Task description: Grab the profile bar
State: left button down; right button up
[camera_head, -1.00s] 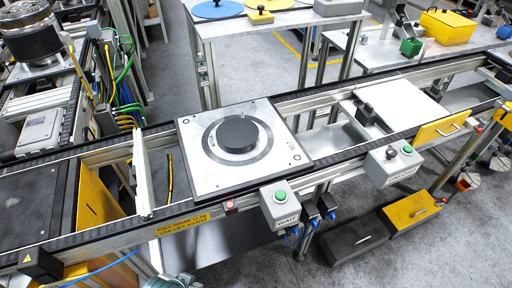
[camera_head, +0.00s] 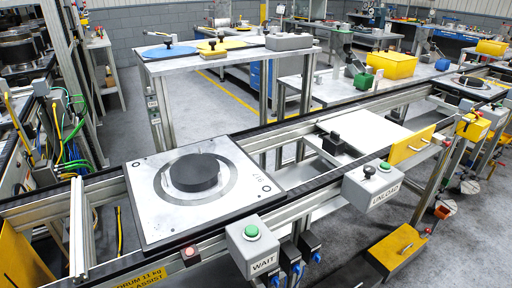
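A pale metal bar (camera_head: 79,228) stands at the left of the conveyor, beside the square pallet; it looks like the profile bar, but I cannot be sure. Its lower end is near the conveyor's front rail. The silver pallet (camera_head: 140,205) lies flat on the conveyor and carries a black round disc (camera_head: 195,172) inside a grey ring. Neither of my grippers shows in the head view.
A WAIT button box (camera_head: 252,247) and an UNLOAD box (camera_head: 371,187) stand along the conveyor's front rail. A table (camera_head: 215,62) with blue and yellow discs is behind. Grey floor is open between the benches.

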aim_at(78, 267)
jog(key=u, duration=1.3)
